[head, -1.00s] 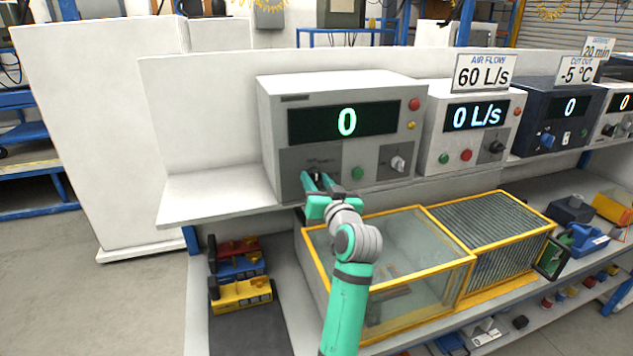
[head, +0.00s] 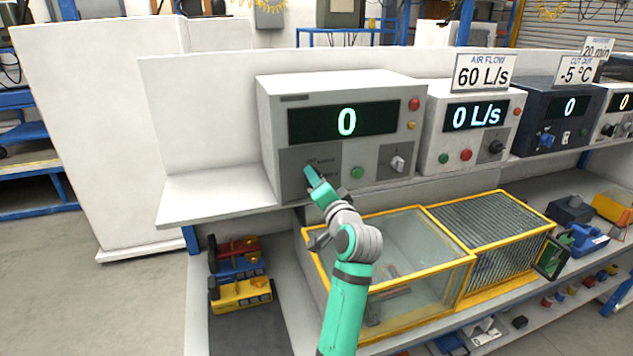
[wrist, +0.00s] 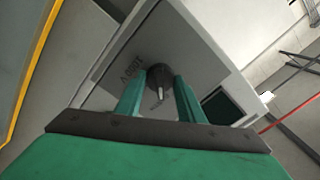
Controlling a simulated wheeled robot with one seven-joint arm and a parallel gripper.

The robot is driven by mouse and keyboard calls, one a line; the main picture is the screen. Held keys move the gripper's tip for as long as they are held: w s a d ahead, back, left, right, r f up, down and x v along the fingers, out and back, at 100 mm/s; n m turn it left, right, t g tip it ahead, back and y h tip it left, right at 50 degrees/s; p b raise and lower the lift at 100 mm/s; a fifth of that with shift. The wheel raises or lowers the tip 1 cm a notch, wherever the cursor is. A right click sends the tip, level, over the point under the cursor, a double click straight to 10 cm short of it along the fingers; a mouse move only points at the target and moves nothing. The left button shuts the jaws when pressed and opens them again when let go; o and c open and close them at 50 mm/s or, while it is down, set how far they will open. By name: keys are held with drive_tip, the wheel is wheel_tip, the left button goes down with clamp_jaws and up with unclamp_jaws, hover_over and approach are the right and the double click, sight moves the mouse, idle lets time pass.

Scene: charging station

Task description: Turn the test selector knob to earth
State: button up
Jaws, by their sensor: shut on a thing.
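The test selector knob (wrist: 158,76) is a dark round knob with a pale pointer mark, on the grey front panel of the leftmost tester (head: 345,165). My gripper (head: 313,176) reaches up to the lower left of that panel and hides most of the knob in the head view. In the wrist view its two green fingers (wrist: 160,84) stand on either side of the knob, shut on it. The pale mark points down between the fingers. A "1000 V" label (wrist: 132,65) shows upside down beside the knob. Lettering near the mark is too small to read.
The tester also has a green button (head: 357,173), a second knob (head: 397,163) and a red button (head: 414,104). Its display (head: 345,121) reads 0. A yellow-framed clear box (head: 390,255) stands below, close under my arm.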

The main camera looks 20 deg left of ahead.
drive_tip(key=shift+m, duration=0.5)
drive_tip(key=o, duration=1)
drive_tip(key=shift+o, duration=0.2)
drive_tip(key=v, duration=1)
drive_tip(key=shift+s+d, duration=0.25)
drive_tip(key=shift+s, duration=0.1)
drive_tip(key=shift+f, duration=0.1)
